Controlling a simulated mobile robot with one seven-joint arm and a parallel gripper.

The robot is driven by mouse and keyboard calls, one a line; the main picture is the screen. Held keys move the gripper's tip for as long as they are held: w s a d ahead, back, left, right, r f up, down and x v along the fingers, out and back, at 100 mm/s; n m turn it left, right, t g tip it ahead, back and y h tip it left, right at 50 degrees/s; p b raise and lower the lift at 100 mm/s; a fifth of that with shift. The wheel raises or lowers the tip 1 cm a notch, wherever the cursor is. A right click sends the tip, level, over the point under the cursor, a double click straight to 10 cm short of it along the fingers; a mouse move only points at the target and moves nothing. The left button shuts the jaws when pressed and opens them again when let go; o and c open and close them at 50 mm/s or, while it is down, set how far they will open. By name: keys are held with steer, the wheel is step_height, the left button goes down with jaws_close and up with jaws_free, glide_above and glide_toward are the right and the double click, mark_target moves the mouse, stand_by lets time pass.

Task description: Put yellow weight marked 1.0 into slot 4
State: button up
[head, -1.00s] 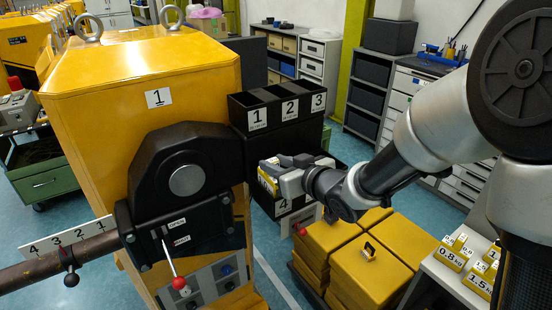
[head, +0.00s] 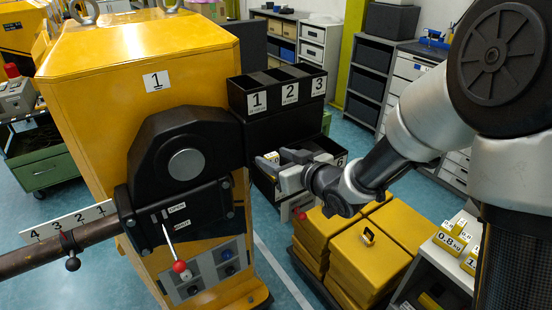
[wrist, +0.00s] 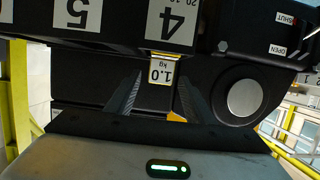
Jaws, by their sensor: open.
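The yellow weight marked 1.0 (wrist: 162,70) shows upside down in the wrist view, right at the edge of the label 4 (wrist: 172,22) on the dark slot box. It appears to stand in slot 4 with its marked face showing. My gripper (wrist: 160,86) is open, with one finger on each side of the weight and gaps between. In the head view my gripper (head: 278,170) is at the lower slot box, and it hides label 4 and most of the weight. How deep the weight sits cannot be told.
Label 5 (wrist: 72,14) marks the neighbouring slot. The upper box (head: 275,92) with slots 1 to 3 stands above and behind. The yellow machine (head: 130,60) with a red-knobbed lever (head: 179,267) is at left. Yellow blocks (head: 365,255) and a shelf of weights (head: 447,245) are at right.

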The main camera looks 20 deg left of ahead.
steer(key=shift+r, duration=0.2)
steer(key=v, duration=1.2)
steer(key=d+r+m+t+h, duration=0.1)
steer(key=d+r+m+h, duration=0.15)
steer(key=d+h, duration=0.45)
steer(key=d+r+m+t+h, duration=0.1)
steer(key=d+r+m+h, duration=0.15)
steer(key=d, duration=0.85)
steer(key=s+d+m+g+h, duration=0.1)
steer(key=s+d+m+g, duration=0.1)
steer(key=s, duration=0.6)
steer(key=s+d+m+g, duration=0.3)
steer(key=s, duration=0.6)
steer(key=shift+s+r+g+h+p, duration=0.3)
steer(key=shift+r+g+h, duration=0.05)
steer(key=shift+g, duration=0.05)
